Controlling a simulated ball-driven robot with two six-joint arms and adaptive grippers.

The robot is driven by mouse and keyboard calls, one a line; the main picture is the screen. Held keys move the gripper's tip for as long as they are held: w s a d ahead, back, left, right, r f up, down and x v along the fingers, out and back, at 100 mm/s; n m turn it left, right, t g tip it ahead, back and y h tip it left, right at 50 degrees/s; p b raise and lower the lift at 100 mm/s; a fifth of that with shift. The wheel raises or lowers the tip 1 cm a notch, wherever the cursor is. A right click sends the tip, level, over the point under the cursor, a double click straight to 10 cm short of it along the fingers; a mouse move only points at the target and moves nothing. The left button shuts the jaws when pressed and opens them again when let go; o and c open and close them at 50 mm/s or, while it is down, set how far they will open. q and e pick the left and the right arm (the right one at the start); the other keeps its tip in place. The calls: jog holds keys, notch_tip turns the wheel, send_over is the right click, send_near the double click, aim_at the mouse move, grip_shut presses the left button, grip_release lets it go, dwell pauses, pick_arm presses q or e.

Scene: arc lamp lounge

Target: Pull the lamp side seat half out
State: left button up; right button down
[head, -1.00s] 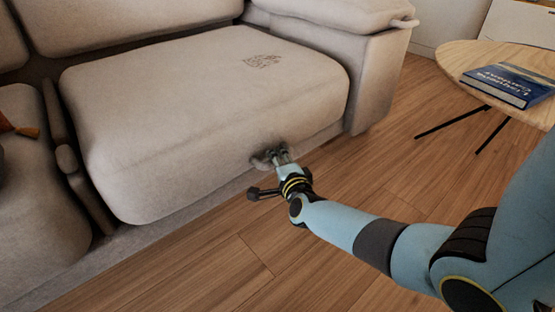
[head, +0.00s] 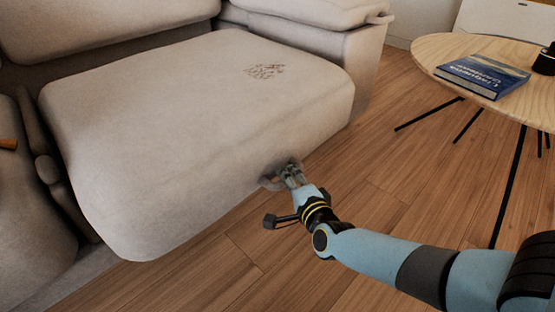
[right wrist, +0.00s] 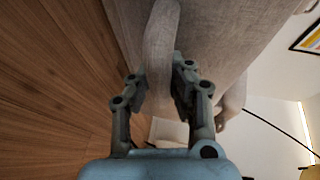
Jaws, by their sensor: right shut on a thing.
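The lamp side seat (head: 190,120) is a beige cushion with a dark printed mark on top. It sticks out forward past the sofa's front base. My right gripper (head: 285,176) is at the seat's front face, shut on a fabric pull loop (head: 270,183). In the right wrist view the two fingers (right wrist: 160,90) stand on either side of the grey fabric loop (right wrist: 160,45), with the seat front behind it. My left gripper is in neither view.
A round wooden table (head: 440,48) with a blue book (head: 484,76) and a black object (head: 545,60) stands at the right on thin black legs. The sofa arm (head: 362,65) is right of the seat. Wooden floor (head: 270,280) in front is clear.

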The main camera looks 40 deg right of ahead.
jog(key=shift+f, duration=0.1)
jog(key=c, duration=1.2)
grip_release()
jog(key=shift+o, duration=0.2)
jog(key=v, duration=1.2)
